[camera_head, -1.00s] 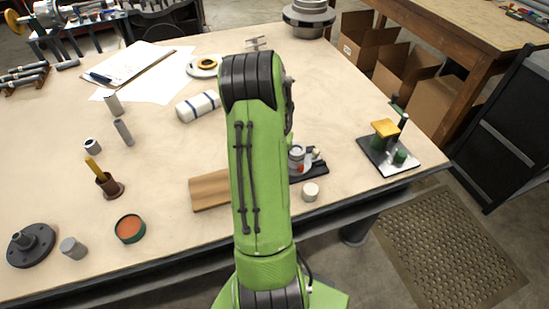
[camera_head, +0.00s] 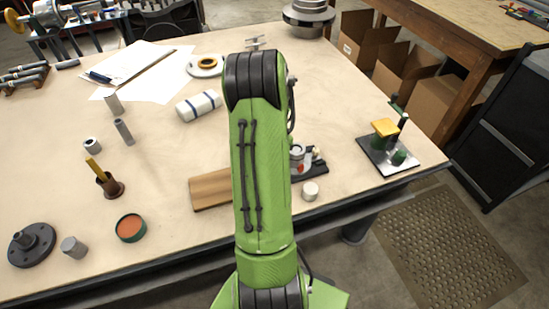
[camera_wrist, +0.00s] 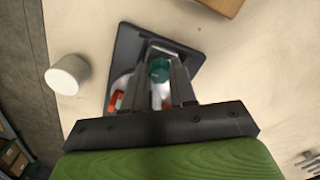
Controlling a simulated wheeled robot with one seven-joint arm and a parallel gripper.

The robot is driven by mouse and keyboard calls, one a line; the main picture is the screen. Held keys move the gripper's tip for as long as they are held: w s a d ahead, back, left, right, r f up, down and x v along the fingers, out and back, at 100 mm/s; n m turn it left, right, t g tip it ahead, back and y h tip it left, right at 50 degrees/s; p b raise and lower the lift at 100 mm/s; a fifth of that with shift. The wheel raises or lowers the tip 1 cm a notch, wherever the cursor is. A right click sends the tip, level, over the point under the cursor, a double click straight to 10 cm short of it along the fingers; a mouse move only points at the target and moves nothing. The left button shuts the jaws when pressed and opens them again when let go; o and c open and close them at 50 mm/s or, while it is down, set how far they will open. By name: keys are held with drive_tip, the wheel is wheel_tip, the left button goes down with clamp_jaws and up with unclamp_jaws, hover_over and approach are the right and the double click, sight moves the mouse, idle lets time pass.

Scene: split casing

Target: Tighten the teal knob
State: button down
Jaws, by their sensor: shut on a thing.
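The teal knob (camera_wrist: 159,68) shows in the wrist view between the two fingers of my gripper (camera_wrist: 158,80), which is shut on it. Below it is a fixture with white and red parts on a dark base plate (camera_wrist: 125,55). The fingers hide part of this fixture. In the head view, part of the fixture (camera_head: 312,163) shows just right of my green arm. The arm hides my gripper and the knob there.
A short white cylinder (camera_head: 310,191) stands close to the fixture; it also shows in the wrist view (camera_wrist: 68,74). A wooden block (camera_head: 209,190) lies left of my arm. A device with a yellow top (camera_head: 385,127) stands further right, with bare table between.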

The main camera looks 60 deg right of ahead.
drive_tip(key=c, duration=0.9)
unclamp_jaws()
drive_tip(key=shift+r, duration=0.15)
wheel_tip(320, 180, up, 16)
drive_tip(key=p, duration=0.3)
drive_tip(key=shift+f+p, duration=0.25)
drive_tip(key=shift+p, duration=0.1)
